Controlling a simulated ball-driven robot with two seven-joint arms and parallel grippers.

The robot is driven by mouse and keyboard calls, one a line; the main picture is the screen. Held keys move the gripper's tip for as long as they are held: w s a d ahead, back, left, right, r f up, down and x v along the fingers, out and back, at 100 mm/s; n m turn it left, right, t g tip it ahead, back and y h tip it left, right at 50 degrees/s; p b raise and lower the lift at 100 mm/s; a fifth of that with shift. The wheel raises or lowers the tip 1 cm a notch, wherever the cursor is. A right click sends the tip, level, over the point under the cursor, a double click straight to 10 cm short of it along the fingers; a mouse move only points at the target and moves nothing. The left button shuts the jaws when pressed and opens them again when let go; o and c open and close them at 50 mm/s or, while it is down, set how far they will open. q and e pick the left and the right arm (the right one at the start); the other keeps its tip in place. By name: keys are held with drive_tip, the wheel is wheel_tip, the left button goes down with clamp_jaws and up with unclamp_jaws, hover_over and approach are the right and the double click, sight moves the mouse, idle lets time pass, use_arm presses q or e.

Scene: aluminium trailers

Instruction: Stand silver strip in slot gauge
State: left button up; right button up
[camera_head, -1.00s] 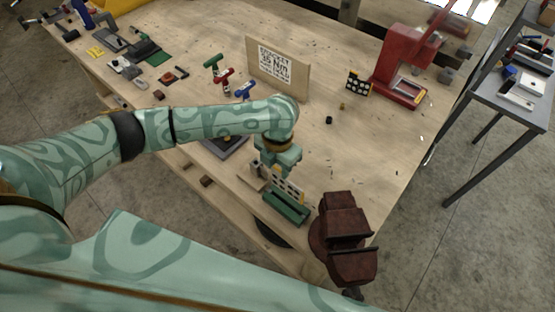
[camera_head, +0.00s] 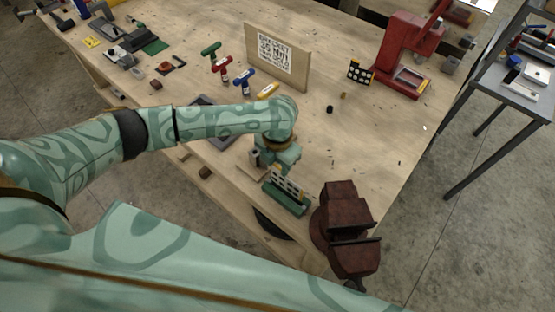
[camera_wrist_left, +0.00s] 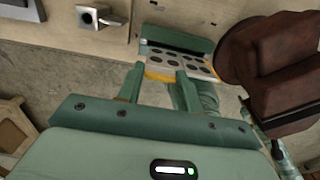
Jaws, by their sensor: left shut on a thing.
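The slot gauge is a green block (camera_head: 286,203) near the table's front edge; the gauge also shows in the left wrist view (camera_wrist_left: 178,40), right beside the strip. The strip stands on edge at the gauge. Whether its lower edge sits inside the slot is hidden. My right gripper is out of view.
A dark red vise (camera_head: 348,230) stands close to the right of the gauge at the table corner. A small metal block with a hole (camera_wrist_left: 102,17) lies left of the gauge. A wooden sign (camera_head: 277,58) and a red press (camera_head: 405,60) stand farther back.

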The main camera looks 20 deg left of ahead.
sight(278, 171)
use_arm(q)
drive_tip(key=shift+f, duration=0.6)
drive_tip(key=shift+p, duration=0.7)
idle(1.2)
drive_tip(key=shift+f+b, duration=1.35)
drive_tip(key=shift+f, duration=0.65)
drive_tip(key=o, duration=1.3)
drive_tip(key=shift+c, duration=0.2)
wheel_tip(278, 171, up, 16)
drive_tip(key=p, duration=0.3)
drive_tip(key=shift+r, duration=0.15)
